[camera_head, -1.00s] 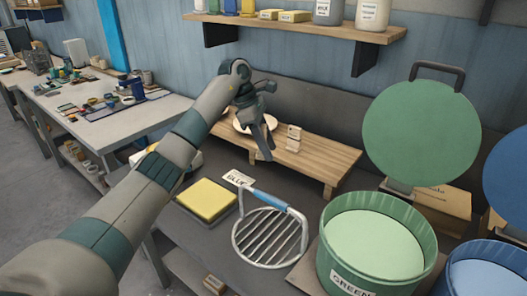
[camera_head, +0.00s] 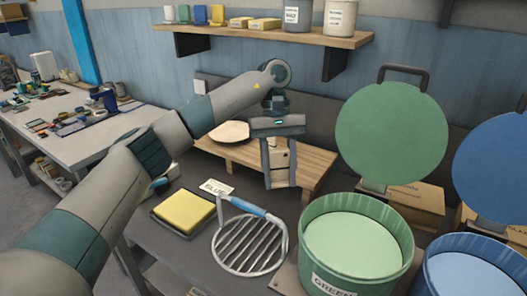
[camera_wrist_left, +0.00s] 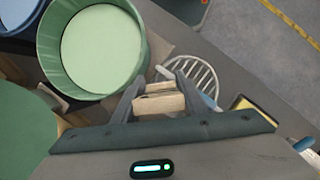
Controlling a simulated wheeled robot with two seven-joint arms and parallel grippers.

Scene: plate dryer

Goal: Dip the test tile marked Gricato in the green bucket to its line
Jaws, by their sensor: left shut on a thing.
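My left gripper (camera_head: 280,182) points down at the front of the low wooden stand, shut on a small pale tan tile (camera_head: 279,160). The tile also shows between the fingers in the left wrist view (camera_wrist_left: 160,103). I cannot read its marking or tell whether it is clear of the stand. The green bucket (camera_head: 318,258), labelled GREEN, stands open to the right of the gripper, holding pale green liquid (camera_head: 350,238). In the left wrist view the bucket (camera_wrist_left: 48,50) is up and left of the fingers. My right gripper is not in view.
A round green lid (camera_head: 391,133) stands upright behind the bucket. A blue bucket (camera_head: 425,275) is to the right. The wooden stand (camera_head: 318,160) holds a plate (camera_head: 231,131).

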